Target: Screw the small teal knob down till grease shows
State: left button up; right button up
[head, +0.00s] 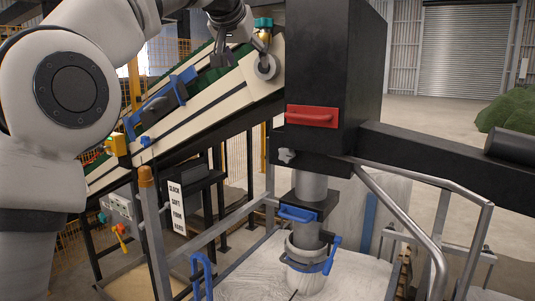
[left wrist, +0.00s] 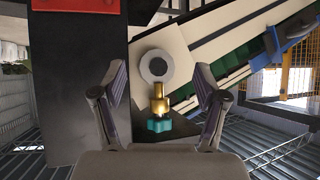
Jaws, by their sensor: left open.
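The small teal knob (head: 263,22) sits on top of a brass grease cup (head: 264,37), beside the pale roller end (head: 266,67) at the upper end of the sloping conveyor. In the left wrist view, which looks upside down, the teal knob (left wrist: 158,125) hangs below the brass body (left wrist: 159,101). My left gripper (left wrist: 160,72) is open, its two fingers standing to either side of the knob and cup, apart from them. No grease is visible. My right gripper is out of view.
A black column (head: 335,60) with a red handle (head: 312,116) stands close right of the knob. The conveyor (head: 190,110) with blue brackets slopes down to the left.

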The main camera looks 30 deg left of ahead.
pick_arm(q)
jog(key=w+f+g, duration=0.1)
jog(key=w+f, duration=0.1)
jog(key=f, duration=0.7)
jog(key=w+d+f+g+b, duration=0.1)
jog(key=w+f+g, duration=0.1)
jog(key=f, duration=0.6)
jog(key=w+d+f+m+g, duration=0.1)
jog(key=w+f, duration=0.1)
jog(key=f, duration=0.7)
jog(key=shift+w+d+f+h, duration=0.25)
jog(key=shift+w+f+h, duration=0.05)
jog(key=shift+w, duration=0.1)
